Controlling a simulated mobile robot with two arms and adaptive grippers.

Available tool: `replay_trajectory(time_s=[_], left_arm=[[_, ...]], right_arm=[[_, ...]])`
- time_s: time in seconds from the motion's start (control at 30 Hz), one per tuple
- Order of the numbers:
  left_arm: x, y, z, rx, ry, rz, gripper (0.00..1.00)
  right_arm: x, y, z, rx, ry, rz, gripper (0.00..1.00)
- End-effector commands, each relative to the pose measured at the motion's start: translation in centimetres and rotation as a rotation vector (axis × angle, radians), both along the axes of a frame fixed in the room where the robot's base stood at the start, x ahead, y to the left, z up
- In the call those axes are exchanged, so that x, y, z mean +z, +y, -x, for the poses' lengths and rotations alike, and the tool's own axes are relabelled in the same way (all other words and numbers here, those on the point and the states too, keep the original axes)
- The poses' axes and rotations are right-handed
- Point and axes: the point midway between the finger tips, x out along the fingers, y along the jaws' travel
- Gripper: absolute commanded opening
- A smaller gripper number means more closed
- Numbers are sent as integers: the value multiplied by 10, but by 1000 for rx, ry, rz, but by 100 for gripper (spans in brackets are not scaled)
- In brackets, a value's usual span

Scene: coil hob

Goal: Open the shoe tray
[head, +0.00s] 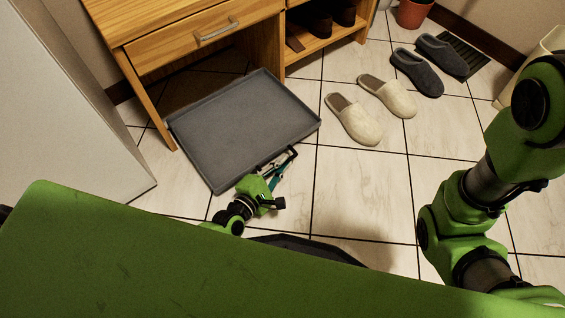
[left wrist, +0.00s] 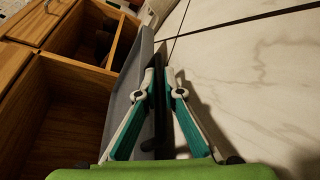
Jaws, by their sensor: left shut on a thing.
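The shoe tray (head: 240,125) is a flat grey tray with a low rim. It lies out in front of the wooden cabinet, low over the floor, with its back left corner near the cabinet leg. My left gripper (head: 285,165) is at the tray's front edge, shut on its dark handle. In the left wrist view the two teal fingers (left wrist: 165,88) close about the dark handle (left wrist: 160,120), beside the grey tray front (left wrist: 146,60). My right arm shows at the right of the head view, but its gripper is out of view.
The wooden cabinet (head: 195,45) has a drawer with a metal handle (head: 217,30) and a shelf of dark shoes (head: 320,25). Cream slippers (head: 354,120) and dark slippers (head: 417,72) lie to the right. A pale panel (head: 60,110) stands at left. Tiled floor is clear between tray and slippers.

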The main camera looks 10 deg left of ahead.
Motion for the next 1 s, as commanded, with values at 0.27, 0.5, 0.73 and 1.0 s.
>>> replay_trajectory(time_s=[0.27, 0.5, 0.73, 1.0], left_arm=[[0, 1, 0, 1, 0, 0, 0], [0, 1, 0, 2, 1, -1, 23], [0, 1, 0, 1, 0, 0, 25], [2, 6, 15, 1, 3, 0, 25]], right_arm=[[0, 1, -3, 0, 7, 2, 40], [0, 2, -4, 0, 8, 3, 40], [0, 2, -4, 0, 8, 3, 40], [0, 0, -2, 3, 6, 0, 40]])
